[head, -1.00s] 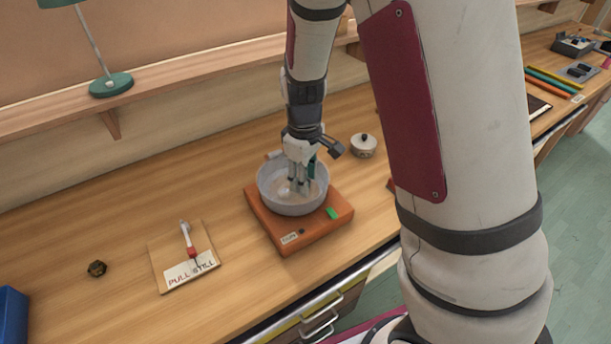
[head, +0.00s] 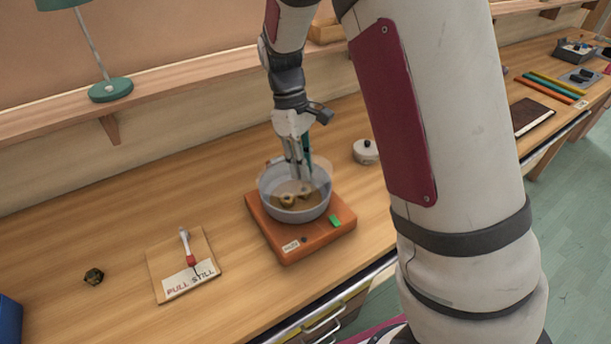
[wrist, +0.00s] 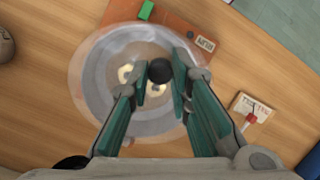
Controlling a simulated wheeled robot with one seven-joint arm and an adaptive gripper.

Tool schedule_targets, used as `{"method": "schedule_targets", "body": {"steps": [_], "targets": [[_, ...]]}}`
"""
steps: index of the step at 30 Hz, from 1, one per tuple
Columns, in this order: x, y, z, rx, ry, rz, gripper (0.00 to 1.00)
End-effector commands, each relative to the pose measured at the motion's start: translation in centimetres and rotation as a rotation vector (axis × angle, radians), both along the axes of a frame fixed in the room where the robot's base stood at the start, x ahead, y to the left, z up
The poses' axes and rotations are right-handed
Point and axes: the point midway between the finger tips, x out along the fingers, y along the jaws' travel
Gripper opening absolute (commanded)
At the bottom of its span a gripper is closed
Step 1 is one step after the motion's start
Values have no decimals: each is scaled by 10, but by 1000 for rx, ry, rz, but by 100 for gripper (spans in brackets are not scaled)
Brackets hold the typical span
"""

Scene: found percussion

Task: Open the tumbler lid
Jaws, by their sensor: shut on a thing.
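The tumbler is a grey bowl (head: 292,213) on an orange base (head: 270,229), with several brown pieces (head: 292,196) inside. Its clear lid (wrist: 78,72) has a round black knob (wrist: 159,71). In the wrist view the lid's outline is larger than the bowl rim and offset from it, so the lid appears raised a little above the bowl. My gripper (head: 298,172) is over the bowl, its fingers shut on the lid's knob. The knob is hidden in the head view.
A green button (head: 335,221) is on the base. A small lidded pot (head: 366,152) stands behind right. A "PULL STILL" board (head: 170,255) with a red-handled lever and a dark faceted piece (head: 93,276) lie left. The bench between is clear.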

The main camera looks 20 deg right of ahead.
Motion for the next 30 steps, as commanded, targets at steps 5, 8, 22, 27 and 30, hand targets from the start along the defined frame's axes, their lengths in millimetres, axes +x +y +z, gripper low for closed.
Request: {"method": "schedule_targets", "body": {"steps": [5,8,22,27,30], "targets": [[22,4,23,6,-22,-2,0],[34,7,34,7,-26,-1,0],[99,16,65,2,-26,-2,0],[125,18,70,-3,-24,-7,0],[123,17,73,-4,-20,-9,16]]}}
